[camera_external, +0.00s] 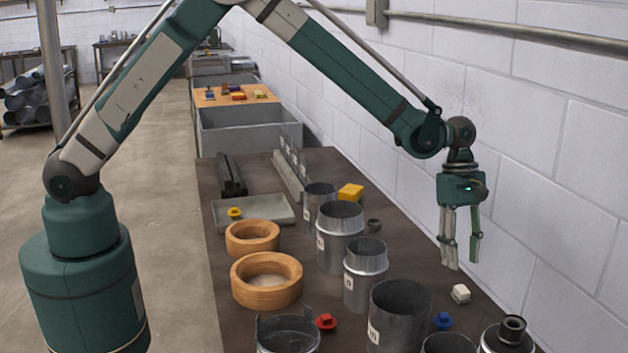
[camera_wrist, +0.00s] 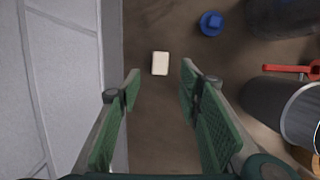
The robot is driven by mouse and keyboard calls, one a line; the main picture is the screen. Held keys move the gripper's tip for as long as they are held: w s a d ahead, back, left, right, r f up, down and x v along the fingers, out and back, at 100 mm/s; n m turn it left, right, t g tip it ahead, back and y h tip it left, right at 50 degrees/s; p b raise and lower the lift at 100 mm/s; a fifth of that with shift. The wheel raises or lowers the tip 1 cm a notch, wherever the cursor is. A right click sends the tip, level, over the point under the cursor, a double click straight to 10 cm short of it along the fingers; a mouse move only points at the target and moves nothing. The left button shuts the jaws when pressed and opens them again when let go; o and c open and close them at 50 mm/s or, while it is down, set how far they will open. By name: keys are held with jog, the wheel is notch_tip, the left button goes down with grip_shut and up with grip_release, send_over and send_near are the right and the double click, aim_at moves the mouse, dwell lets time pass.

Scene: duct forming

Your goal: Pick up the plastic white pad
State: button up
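The white pad (camera_external: 460,293) is a small pale block lying on the dark bench top near the wall, right of the metal duct cylinders. In the wrist view the white pad (camera_wrist: 160,63) lies flat, ahead of my fingertips and between their lines. My gripper (camera_external: 461,264) hangs pointing down above the bench, above the pad and apart from it. In the wrist view my gripper (camera_wrist: 159,75) has its two green-padded fingers spread, with nothing between them.
A blue knobbed piece (camera_wrist: 211,23) lies right of the pad. Metal duct cylinders (camera_external: 398,312) stand left of it, and a dark-topped metal fitting (camera_external: 508,335) stands in front. The white block wall (camera_wrist: 60,90) is close on one side. Wooden rings (camera_external: 266,280) lie farther left.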

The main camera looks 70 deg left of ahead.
aim_at(463, 289)
jog(key=shift+x, duration=1.25)
jog(key=shift+f, duration=0.1)
jog(key=shift+p+x, duration=0.3)
jog(key=shift+x, duration=2.25)
jog(key=shift+d, duration=0.1)
jog(key=c, duration=0.9)
